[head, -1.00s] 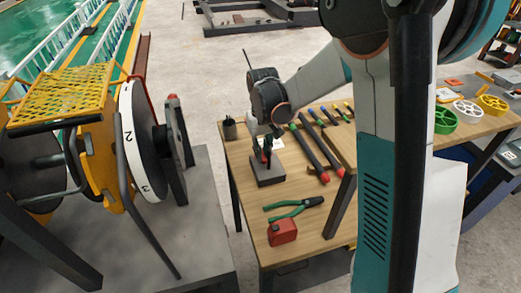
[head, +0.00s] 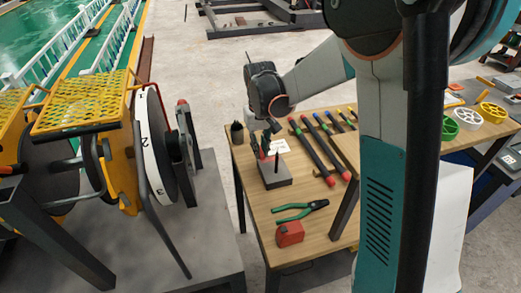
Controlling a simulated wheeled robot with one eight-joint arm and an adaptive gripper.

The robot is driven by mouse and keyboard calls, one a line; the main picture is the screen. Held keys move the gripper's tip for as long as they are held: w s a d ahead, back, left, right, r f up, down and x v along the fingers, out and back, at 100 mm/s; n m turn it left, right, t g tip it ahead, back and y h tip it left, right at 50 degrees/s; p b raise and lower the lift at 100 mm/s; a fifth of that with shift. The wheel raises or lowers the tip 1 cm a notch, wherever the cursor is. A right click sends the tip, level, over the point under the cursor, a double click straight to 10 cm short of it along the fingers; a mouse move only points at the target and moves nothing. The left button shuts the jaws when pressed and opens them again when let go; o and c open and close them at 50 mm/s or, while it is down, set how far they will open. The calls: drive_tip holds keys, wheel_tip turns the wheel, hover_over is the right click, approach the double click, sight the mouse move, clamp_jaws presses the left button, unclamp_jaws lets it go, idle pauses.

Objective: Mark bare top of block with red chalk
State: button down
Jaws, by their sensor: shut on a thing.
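The grey block (head: 275,181) sits on the left part of the wooden table, with a dark upright pin (head: 277,160) on its top. My gripper (head: 264,153) is over the block's far left side, to the left of the pin, fingers pointing down. A small red piece shows at its fingers and looks like the red chalk (head: 263,149), with the gripper shut on it. I cannot tell whether the chalk tip touches the block. No red mark can be made out on the block's top at this size.
Green-handled pliers (head: 299,211) and a red tape measure (head: 289,234) lie nearer on the table (head: 325,222). A dark cup (head: 237,133) and a white card (head: 280,146) are behind the block. Red-tipped bars (head: 320,150) lie to the right.

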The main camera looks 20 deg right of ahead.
drive_tip(key=shift+d+r+p, duration=0.1)
drive_tip(key=shift+r+p, duration=0.8)
drive_tip(key=shift+r, duration=0.85)
drive_tip(key=shift+r+p, duration=0.2)
drive_tip(key=shift+p, duration=1.95)
